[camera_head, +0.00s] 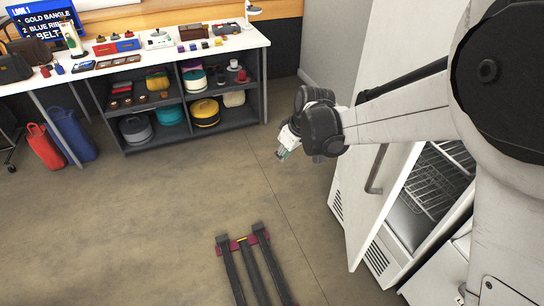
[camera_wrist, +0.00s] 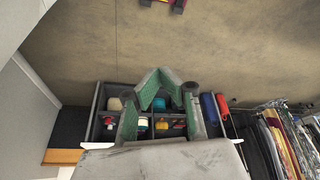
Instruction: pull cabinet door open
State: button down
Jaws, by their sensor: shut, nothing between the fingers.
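The white cabinet door (camera_head: 364,218) stands open at the right in the head view. A grey bar handle (camera_head: 375,170) is on its face. Past the door's edge the cabinet interior shows wire racks (camera_head: 440,175). My gripper (camera_head: 283,153) is to the left of the door, over open floor and apart from the handle. In the wrist view its green-padded fingers (camera_wrist: 160,74) meet at the tips and hold nothing. My arm hides the upper part of the door and cabinet. The handle is not seen in the wrist view.
A white table (camera_head: 250,38) with small goods stands at the back, with a dark shelf unit (camera_head: 190,137) of hats below. A red bag (camera_head: 45,147) and a blue bag (camera_head: 73,134) stand left. Clothes (camera_wrist: 280,140) hang at the wrist view's right.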

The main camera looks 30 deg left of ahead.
jog(key=w+p+v, duration=0.1)
jog(key=w+v, duration=0.1)
jog(key=v, duration=0.7)
jog(key=shift+a+r, duration=0.2)
jog(key=shift+r, duration=0.25)
